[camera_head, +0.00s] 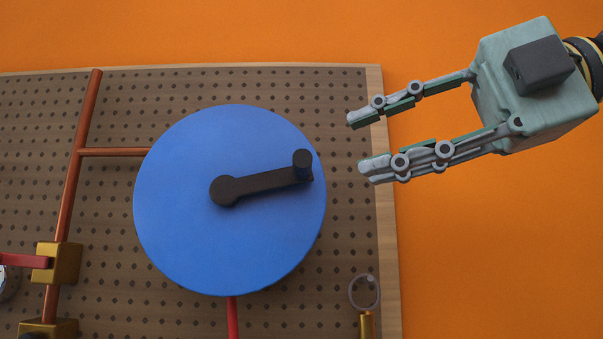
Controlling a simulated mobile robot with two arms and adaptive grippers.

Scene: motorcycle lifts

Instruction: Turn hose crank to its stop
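The hose crank (255,186) is a black arm with an upright knob (302,165) at its outer end. It sits on a round blue disc (200,225), and its arm points right and slightly up from the hub near the disc's middle. My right gripper (358,143) comes in from the right, with its fingers apart and nothing between them. Its fingertips are to the right of the knob and apart from it, over the board's right edge. My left gripper is not in view.
The disc is mounted on a brown pegboard (345,235) with a wooden rim. Copper pipes (73,180), brass blocks (60,263) and a red lever (22,260) are on the left. A red hose (233,318) runs below the disc. A clear ring (364,292) on a brass stem stands lower right.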

